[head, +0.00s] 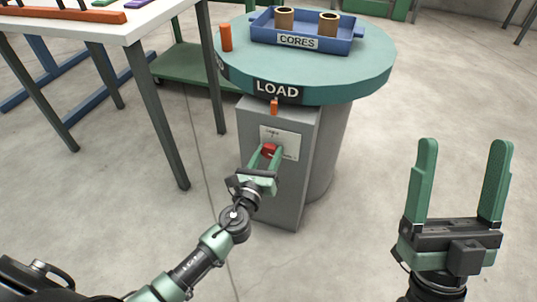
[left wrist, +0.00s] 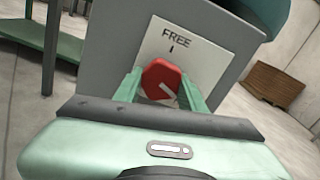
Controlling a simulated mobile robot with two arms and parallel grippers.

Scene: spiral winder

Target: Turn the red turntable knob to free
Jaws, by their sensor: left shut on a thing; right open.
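The red turntable knob (head: 270,149) sits on a pale label plate (head: 288,144) on the front of the grey pedestal box (head: 292,190). My left gripper (head: 265,157) is shut on the knob, one green finger on each side. In the left wrist view the red knob (left wrist: 160,80) shows between the fingers, with a white pointer line slanting toward the lower right. The word FREE and a short tick stand above it on the plate (left wrist: 190,50); the pointer is not at that tick. My right gripper (head: 458,185) is open and empty over the floor at right.
The round green turntable (head: 370,75), labelled LOAD, stands above the box. It carries a blue CORES tray (head: 345,47) with two brown cores and an orange peg (head: 226,37). A white table (head: 130,20) stands at left. The floor at right is clear.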

